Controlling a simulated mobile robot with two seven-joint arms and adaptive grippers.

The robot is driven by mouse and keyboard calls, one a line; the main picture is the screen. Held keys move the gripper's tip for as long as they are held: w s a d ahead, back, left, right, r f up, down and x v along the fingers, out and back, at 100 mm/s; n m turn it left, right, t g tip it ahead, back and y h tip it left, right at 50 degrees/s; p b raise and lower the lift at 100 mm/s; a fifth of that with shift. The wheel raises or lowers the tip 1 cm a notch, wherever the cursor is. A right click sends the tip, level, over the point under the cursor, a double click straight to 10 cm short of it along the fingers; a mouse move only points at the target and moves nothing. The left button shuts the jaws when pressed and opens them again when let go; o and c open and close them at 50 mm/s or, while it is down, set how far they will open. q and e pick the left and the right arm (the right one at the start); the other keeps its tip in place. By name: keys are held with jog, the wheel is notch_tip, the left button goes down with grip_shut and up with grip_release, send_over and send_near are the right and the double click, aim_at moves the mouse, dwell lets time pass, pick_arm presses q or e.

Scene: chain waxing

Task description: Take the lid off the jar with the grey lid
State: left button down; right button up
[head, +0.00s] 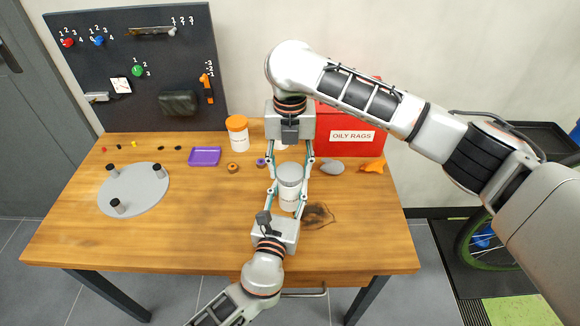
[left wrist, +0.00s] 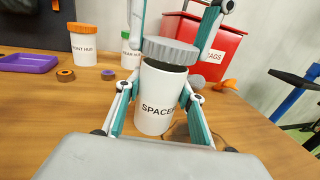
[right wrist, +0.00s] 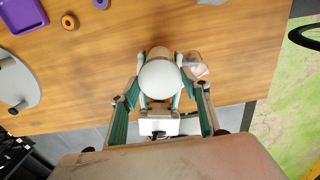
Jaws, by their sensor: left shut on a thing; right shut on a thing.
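The grey lid (head: 290,173) is over the jar's mouth. In the left wrist view the lid (left wrist: 172,50) looks slightly raised and shifted, with a dark gap under it. My right gripper (head: 290,168) comes from above and behind and is shut on the lid's sides. The lid's top (right wrist: 160,80) fills the middle of the right wrist view.
An orange-lidded jar (head: 238,138) and a green-lidded jar (left wrist: 131,52) stand behind. A red OILY RAGS box (head: 348,130) is at the back right. A purple tray (head: 205,156) and a grey disc (head: 134,190) lie left. The table's front left is clear.

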aim_at(290, 171)
jog(key=shift+r, duration=2.05)
pick_arm(q)
jog(key=c, duration=1.2)
grip_release()
